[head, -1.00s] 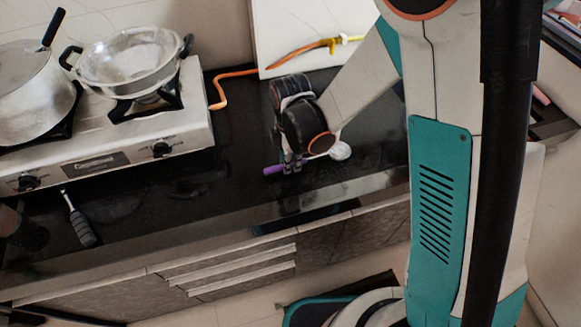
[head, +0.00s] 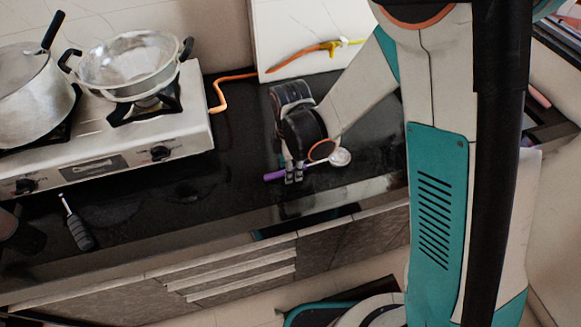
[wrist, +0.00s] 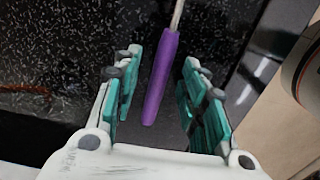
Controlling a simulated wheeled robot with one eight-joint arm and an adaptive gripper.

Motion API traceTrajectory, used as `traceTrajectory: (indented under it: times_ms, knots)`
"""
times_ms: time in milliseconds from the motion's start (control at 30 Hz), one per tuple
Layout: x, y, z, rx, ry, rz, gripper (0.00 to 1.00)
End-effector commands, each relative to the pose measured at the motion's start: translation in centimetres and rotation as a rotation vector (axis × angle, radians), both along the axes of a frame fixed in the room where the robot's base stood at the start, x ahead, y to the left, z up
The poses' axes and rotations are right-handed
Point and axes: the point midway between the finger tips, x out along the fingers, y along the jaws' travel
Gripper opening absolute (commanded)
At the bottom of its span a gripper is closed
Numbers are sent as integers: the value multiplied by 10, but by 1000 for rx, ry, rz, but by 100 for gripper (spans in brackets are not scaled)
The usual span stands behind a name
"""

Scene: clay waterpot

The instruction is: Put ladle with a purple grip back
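The ladle's purple grip (head: 275,176) points left on the black countertop, and its pale bowl (head: 340,157) lies to the right, by my wrist. My gripper (head: 293,177) is at the purple grip, pointing down. In the wrist view, the purple grip (wrist: 160,80) lies lengthwise between the two teal-padded fingers of my gripper (wrist: 160,95), with a visible gap on each side. The fingers are open. The ladle's bowl is outside the wrist view, and only a bit of its metal shaft shows.
A gas stove (head: 100,165) with a steel pan (head: 130,60) and a lidded pot (head: 35,90) stands at left. A grey-gripped utensil (head: 78,230) lies in front of it. An orange hose (head: 225,80) runs behind. The counter's front edge is close to the ladle.

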Motion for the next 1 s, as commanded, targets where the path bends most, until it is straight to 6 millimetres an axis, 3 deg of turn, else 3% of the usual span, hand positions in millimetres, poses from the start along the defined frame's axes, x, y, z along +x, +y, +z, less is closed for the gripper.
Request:
traceTrajectory:
  times_ms: [167,400,600,800,1000]
  knots:
    - [-1,0,24,0,-1,0,39]
    - [-1,0,76,0,0,0,39]
    - [-1,0,108,0,0,0,39]
    - [-1,0,122,0,0,0,39]
    - [-1,0,123,0,0,0,39]
